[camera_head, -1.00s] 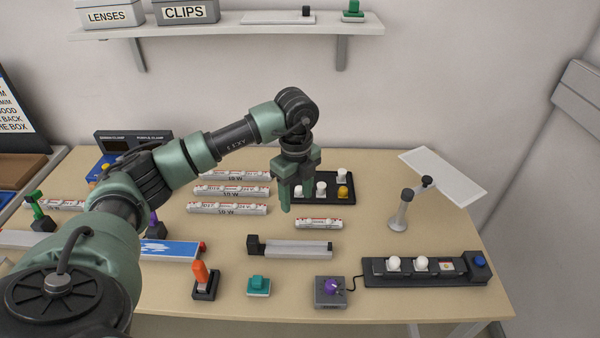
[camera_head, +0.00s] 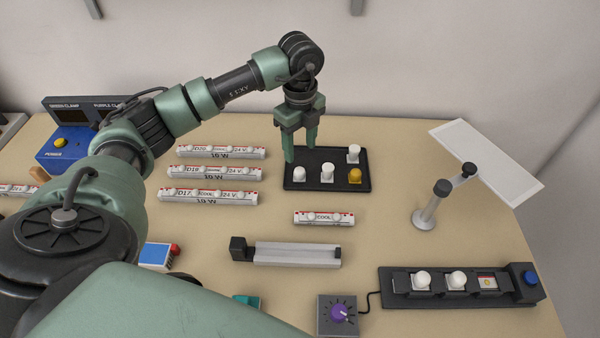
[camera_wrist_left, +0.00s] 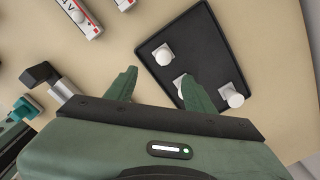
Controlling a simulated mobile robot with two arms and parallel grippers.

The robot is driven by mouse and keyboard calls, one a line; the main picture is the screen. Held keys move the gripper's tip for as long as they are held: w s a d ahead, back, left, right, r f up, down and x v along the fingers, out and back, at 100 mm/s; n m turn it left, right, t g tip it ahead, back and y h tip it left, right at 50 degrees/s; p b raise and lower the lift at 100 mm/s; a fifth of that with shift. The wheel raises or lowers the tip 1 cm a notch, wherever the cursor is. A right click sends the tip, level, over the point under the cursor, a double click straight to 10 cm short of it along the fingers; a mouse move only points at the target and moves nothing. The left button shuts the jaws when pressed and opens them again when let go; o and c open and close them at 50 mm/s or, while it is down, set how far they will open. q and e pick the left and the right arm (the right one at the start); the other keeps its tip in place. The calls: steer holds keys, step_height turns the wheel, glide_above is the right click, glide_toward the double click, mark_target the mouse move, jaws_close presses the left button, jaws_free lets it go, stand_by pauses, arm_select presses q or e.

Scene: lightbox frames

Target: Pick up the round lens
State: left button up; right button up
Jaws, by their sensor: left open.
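A black tray (camera_head: 340,185) on the table holds three white round-topped pieces, at front left (camera_head: 299,174), middle (camera_head: 327,172) and back right (camera_head: 353,153), and one yellow piece (camera_head: 355,175). I cannot tell which one, if any, is the round lens. My left gripper (camera_head: 301,150) is open and empty, pointing down at the tray's left back side. In the left wrist view the open fingers (camera_wrist_left: 160,90) reach toward the tray (camera_wrist_left: 205,50); the right finger partly covers a white piece (camera_wrist_left: 179,84). The right gripper is out of view.
Several white labelled bars (camera_head: 212,173) lie left of the tray, and a short one (camera_head: 324,218) lies in front. A grey rail (camera_head: 295,254), a purple-knob box (camera_head: 338,314), a black socket strip (camera_head: 440,298) and a lamp stand (camera_head: 430,208) stand nearer and right.

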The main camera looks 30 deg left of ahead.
mark_target(300, 170)
arm_select(q)
steer(key=shift+w+f, duration=0.15)
steer(key=shift+f, duration=0.4)
steer(key=shift+w+a+f, duration=0.1)
steer(key=shift+f, duration=0.35)
steer(key=shift+w+a+f, duration=0.1)
steer(key=shift+f, duration=0.35)
steer(key=shift+s+d+f+p, duration=0.1)
steer(key=shift+s+f+p, duration=0.05)
steer(key=shift+f+p, duration=0.6)
step_height(300, 170, down, 4)
steer(key=shift+r+p, duration=0.2)
steer(key=shift+p, duration=0.35)
steer(key=shift+f, duration=0.35)
jaws_close()
